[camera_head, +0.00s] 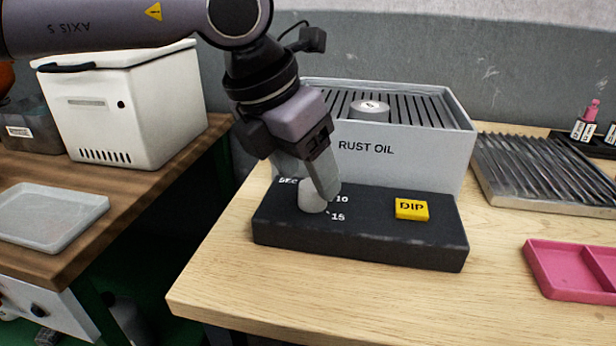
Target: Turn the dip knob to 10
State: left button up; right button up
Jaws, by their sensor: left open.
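The dip knob (312,196) is a pale round knob on the left part of a black control panel (360,240). The marks 10 and 15 show to its right, and SEC shows at its upper left. My left gripper (315,192) comes down from above with its open fingers at the knob. A finger covers part of the knob, and I cannot tell whether the fingers touch it. The knob's pointer is hidden, so its setting cannot be read. A yellow DIP button (411,209) sits on the right of the panel. My right gripper is not in view.
A grey RUST OIL tank (400,155) with a slatted top stands right behind the panel. A ribbed metal tray (545,172) and a pink tray (570,283) are to the right. A white box (125,110) stands on the left table. The wooden tabletop in front is clear.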

pick_arm(q)
jog(key=shift+x, duration=0.95)
jog(key=c, duration=1)
jog(key=shift+c, duration=0.2)
